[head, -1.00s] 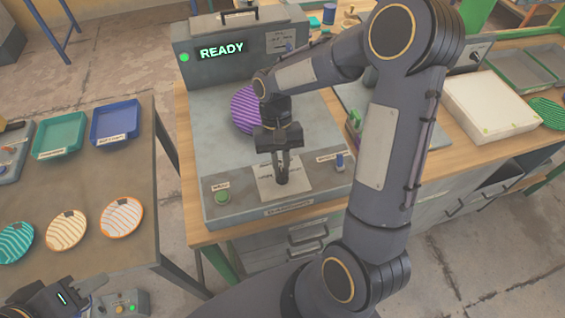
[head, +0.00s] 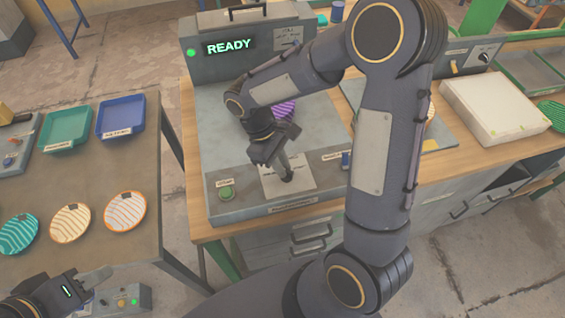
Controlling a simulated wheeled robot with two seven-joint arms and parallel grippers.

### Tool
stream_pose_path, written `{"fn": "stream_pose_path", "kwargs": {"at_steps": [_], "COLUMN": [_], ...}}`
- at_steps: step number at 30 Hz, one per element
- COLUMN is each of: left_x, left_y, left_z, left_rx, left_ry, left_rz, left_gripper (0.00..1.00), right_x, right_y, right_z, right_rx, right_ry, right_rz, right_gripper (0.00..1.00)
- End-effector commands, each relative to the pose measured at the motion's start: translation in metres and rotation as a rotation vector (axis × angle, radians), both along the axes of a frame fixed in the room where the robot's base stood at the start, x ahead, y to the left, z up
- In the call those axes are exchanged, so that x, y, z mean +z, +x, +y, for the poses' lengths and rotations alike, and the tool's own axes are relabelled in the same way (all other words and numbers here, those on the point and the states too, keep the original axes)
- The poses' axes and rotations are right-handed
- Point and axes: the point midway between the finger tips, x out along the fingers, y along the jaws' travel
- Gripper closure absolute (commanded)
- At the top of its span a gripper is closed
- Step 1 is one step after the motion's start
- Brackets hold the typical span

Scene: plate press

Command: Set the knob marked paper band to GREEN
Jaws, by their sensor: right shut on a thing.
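The press (head: 238,205) stands on the wooden bench with a lit READY display (head: 229,45). Its front panel has a pale square plate (head: 306,184) with a dark knob (head: 287,175) at its middle. My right gripper (head: 285,168) points down at this plate and is shut on the knob. The knob's markings and pointer are mostly hidden by the fingers, and the labels are too small to read. My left gripper (head: 92,290) is at the lower left, near a small button box, partly cut off by the frame; its fingers are not clear.
A green button (head: 226,192) and a blue switch (head: 345,158) flank the plate. A purple striped plate (head: 284,110) lies on the press, partly behind my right arm. Green (head: 64,147) and blue (head: 121,132) trays and striped plates stand on the left table. A white box (head: 494,108) is at right.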

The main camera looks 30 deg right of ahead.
Motion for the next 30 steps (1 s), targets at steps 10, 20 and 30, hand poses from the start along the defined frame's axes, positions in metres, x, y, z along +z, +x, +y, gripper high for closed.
{"fn": "stream_pose_path", "kwargs": {"at_steps": [10, 20, 30], "left_x": [-0.0022, -0.0026, -0.0026], "left_y": [0.0, 0.0, 0.0], "left_z": [0.0, 0.0, 0.0], "left_rx": [0.0, 0.0, 0.0], "left_ry": [0.0, 0.0, 0.0], "left_rz": [0.0, 0.0, 0.0], "left_gripper": [0.64, 0.64, 0.64], "right_x": [0.0003, 0.0004, 0.0005], "right_y": [-0.0012, -0.0015, -0.0015], "right_z": [0.0022, 0.0026, 0.0026], "right_rx": [0.181, 0.232, 0.233], "right_ry": [0.0, 0.001, 0.0], "right_rz": [-0.003, -0.003, -0.003], "right_gripper": [1.0, 1.0, 0.87]}}
